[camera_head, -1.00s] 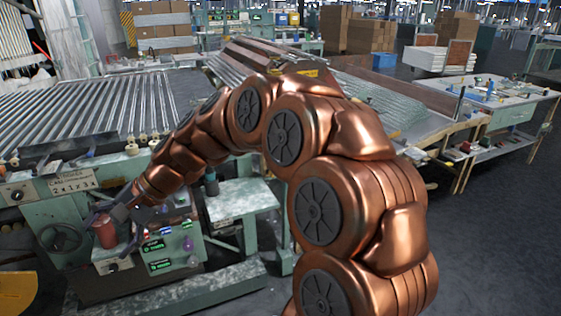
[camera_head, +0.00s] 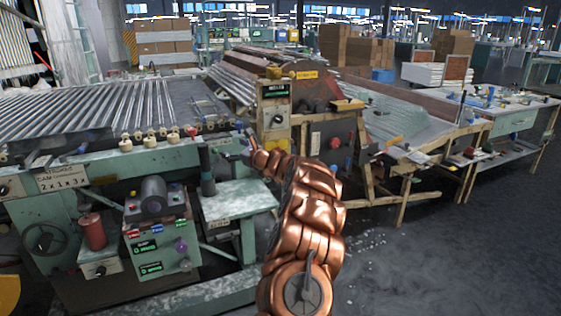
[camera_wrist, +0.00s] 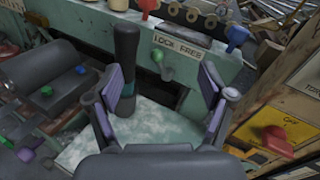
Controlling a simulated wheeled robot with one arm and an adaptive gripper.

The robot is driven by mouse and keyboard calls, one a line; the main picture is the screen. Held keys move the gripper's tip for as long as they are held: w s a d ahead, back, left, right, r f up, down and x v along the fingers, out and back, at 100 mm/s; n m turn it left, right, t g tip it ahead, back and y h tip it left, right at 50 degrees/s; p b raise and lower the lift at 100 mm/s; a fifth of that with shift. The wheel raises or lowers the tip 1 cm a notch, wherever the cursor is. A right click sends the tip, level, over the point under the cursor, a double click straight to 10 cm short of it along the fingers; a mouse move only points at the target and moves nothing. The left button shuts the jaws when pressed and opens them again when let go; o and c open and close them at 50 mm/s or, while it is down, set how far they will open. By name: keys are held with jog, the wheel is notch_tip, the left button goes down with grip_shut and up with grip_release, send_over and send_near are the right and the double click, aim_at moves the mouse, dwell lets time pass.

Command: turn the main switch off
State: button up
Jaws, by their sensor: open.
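A red knob (camera_wrist: 279,142) sits on a yellow plate at the right of the wrist view, on the side of a cream control box (camera_head: 272,100). In the head view I cannot make this knob out; my arm covers that part of the box. My gripper (camera_wrist: 165,95) is open and empty, with its fingers spread above a green-white ledge. The knob is to the right of the right finger, apart from it. The gripper also shows in the head view (camera_head: 248,143), small beside the box.
An upright black handle (camera_wrist: 126,52) stands just behind the left finger. A panel of coloured buttons (camera_head: 160,240) and a red cylinder (camera_head: 92,232) are at left. Grey floor is open at right.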

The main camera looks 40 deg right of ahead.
jog(key=s+d+f+m+h+b, duration=0.1)
jog(key=s+d+f+m+h, duration=0.15)
jog(key=d, duration=0.45)
jog(key=s+d+f+m+h+b, duration=0.1)
jog(key=s+d+f+m+h, duration=0.1)
jog(key=d+f, duration=0.35)
jog(key=s+d+f+m+h, duration=0.1)
jog(key=s+d+m+h, duration=0.15)
jog(key=d, duration=0.55)
jog(key=shift+g, duration=0.3)
jog(key=shift+p+x, duration=0.75)
jog(key=shift+x, duration=3.2)
jog(key=shift+w+a+f, duration=0.1)
jog(key=shift+a, duration=0.05)
jog(key=c, duration=1.2)
